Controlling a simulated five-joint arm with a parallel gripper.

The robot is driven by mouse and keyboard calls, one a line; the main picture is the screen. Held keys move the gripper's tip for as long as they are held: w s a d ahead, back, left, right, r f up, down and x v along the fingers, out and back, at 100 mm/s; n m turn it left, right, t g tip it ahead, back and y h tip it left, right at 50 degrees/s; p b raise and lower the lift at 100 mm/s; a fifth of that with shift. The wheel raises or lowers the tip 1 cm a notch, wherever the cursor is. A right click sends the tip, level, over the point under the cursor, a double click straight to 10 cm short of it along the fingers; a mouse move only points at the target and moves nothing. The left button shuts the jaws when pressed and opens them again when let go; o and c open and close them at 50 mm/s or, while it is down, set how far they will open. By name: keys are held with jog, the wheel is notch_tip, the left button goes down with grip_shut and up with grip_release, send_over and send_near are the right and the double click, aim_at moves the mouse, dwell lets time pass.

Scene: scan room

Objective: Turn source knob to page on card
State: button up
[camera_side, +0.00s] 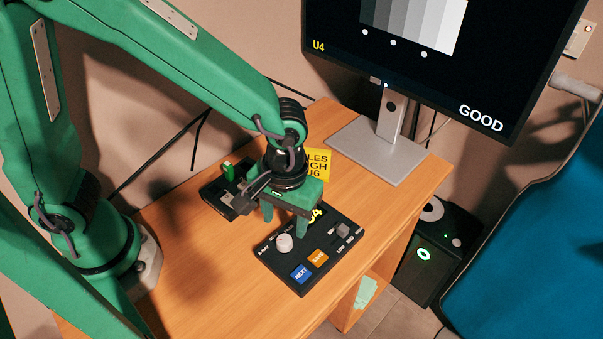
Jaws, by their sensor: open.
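A black control panel (290,278) lies on the wooden desk. A white round knob (284,243) is at its left; the small lettering around it is too small to read. The panel also has a blue NEXT button (300,273), an orange button (318,257), a grey slider (343,230) and a yellow "U4" display (315,214), partly covered by my gripper. My gripper (285,219) is open, its green fingers pointing down over the panel's back edge, behind the knob and apart from it. A yellow card (318,164) behind my gripper is partly hidden; it shows "LES", "GH" and "U6".
A monitor (440,70) on a grey stand (375,150) shows grey bars, "U4" and "GOOD". A dark box with a green part (228,171) sits left of my gripper. A black tower (435,250) and a blue surface (540,250) are at right. The front-left desk (205,285) is clear.

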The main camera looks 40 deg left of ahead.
aim_at(285, 240)
jog(key=shift+a+f, duration=0.15)
jog(key=shift+f, duration=2.85)
jog(key=c, duration=1)
